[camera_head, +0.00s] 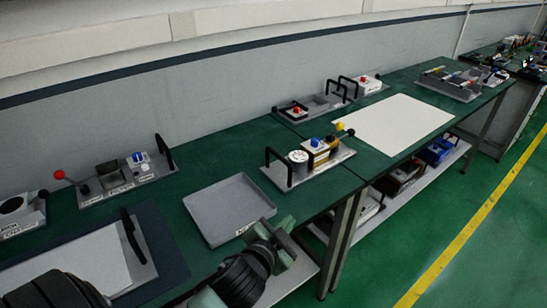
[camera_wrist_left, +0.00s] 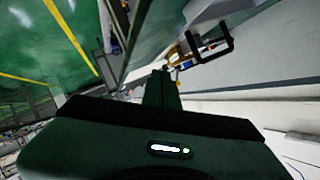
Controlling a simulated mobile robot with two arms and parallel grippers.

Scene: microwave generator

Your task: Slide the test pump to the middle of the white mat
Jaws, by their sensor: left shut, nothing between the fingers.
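The test pump (camera_head: 322,152) is a grey base plate with a black handle, a round white gauge, a brass body, a blue cap and a yellow-topped lever. It stands on the green bench, left of the white mat (camera_head: 395,124) and apart from it. My left gripper (camera_head: 277,228) is shut and empty, in front of the pump and close to the front edge of the bench. In the left wrist view the shut fingers (camera_wrist_left: 161,88) point towards the pump (camera_wrist_left: 190,48), whose black handle shows; they appear apart from it. My right gripper is not in view.
An empty grey tray (camera_head: 228,207) lies left of the pump. Small units with handles and knobs stand along the back of the bench. A tray of tools (camera_head: 450,82) lies beyond the mat. The mat looks bare, with bins on the shelf below.

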